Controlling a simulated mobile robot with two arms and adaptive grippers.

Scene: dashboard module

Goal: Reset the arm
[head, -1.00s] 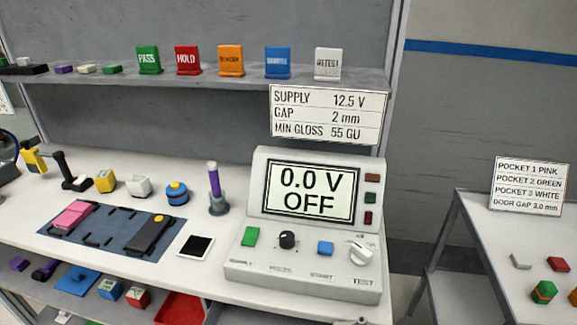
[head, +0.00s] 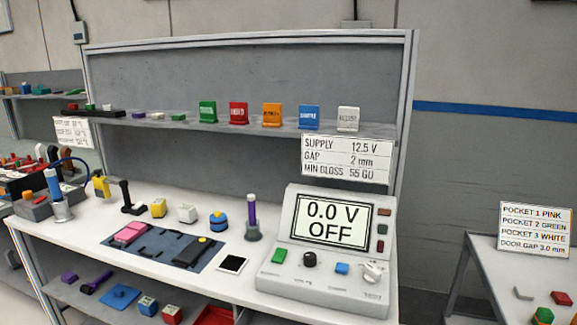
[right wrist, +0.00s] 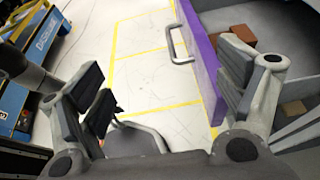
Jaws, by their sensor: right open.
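My right gripper (right wrist: 165,95) shows in the right wrist view, with its two padded fingers spread wide apart and nothing between them. Below it is a pale floor with yellow lines. Its right finger appears close to a purple panel edge (right wrist: 201,65); I cannot tell whether they touch. Neither gripper shows in the head view. My left gripper is out of sight.
The workbench (head: 150,262) carries a test console (head: 333,245) reading 0.0 V OFF, a blue mat (head: 206,259) and small tools. A side table (head: 485,262) stands right. A metal handle (right wrist: 173,45) and a blue box (right wrist: 45,35) flank the wrist view's clear floor.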

